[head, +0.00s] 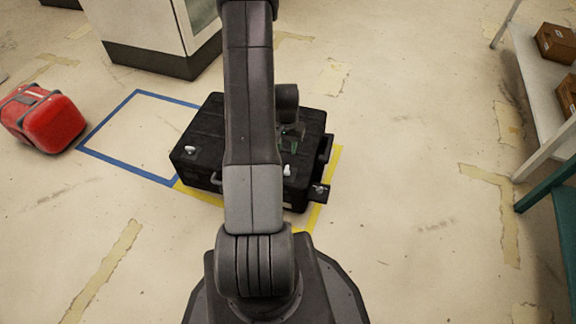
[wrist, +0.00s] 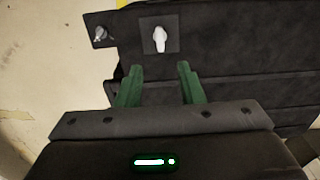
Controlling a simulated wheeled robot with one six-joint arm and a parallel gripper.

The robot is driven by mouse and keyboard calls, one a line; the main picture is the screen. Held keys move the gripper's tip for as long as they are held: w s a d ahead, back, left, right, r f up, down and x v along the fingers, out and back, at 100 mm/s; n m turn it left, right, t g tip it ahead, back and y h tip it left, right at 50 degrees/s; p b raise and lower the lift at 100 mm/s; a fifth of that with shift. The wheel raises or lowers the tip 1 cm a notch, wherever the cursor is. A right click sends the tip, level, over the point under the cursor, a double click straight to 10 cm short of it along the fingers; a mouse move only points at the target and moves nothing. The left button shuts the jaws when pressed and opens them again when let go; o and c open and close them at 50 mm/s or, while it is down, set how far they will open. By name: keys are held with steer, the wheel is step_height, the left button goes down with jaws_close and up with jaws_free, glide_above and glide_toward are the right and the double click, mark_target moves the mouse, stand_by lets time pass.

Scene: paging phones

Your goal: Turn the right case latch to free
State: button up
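The black case (head: 205,135) lies flat on the floor, partly hidden behind my arm. The right case latch, a small white lever (head: 287,170), sits on the case top near its front right. In the wrist view the white lever (wrist: 160,38) stands upright in the picture on a dark square plate. My gripper (head: 292,137) is above the right part of the case. In the wrist view its two green fingers (wrist: 158,75) are apart with nothing between them, and the lever lies just beyond the tips, apart from them.
A tab with a grey knob (head: 319,191) sticks out at the case's front right; the knob (wrist: 100,35) is left of the lever in the wrist view. Blue tape (head: 137,92) and a red case (head: 50,122) are at left. A shelf (head: 538,105) stands right; floor between is clear.

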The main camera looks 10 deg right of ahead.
mark_target(287, 169)
step_height(287, 169, down, 12)
steer(key=b, duration=0.3)
steer(key=shift+r, duration=0.25)
steer(key=shift+c, duration=0.4)
jaws_close()
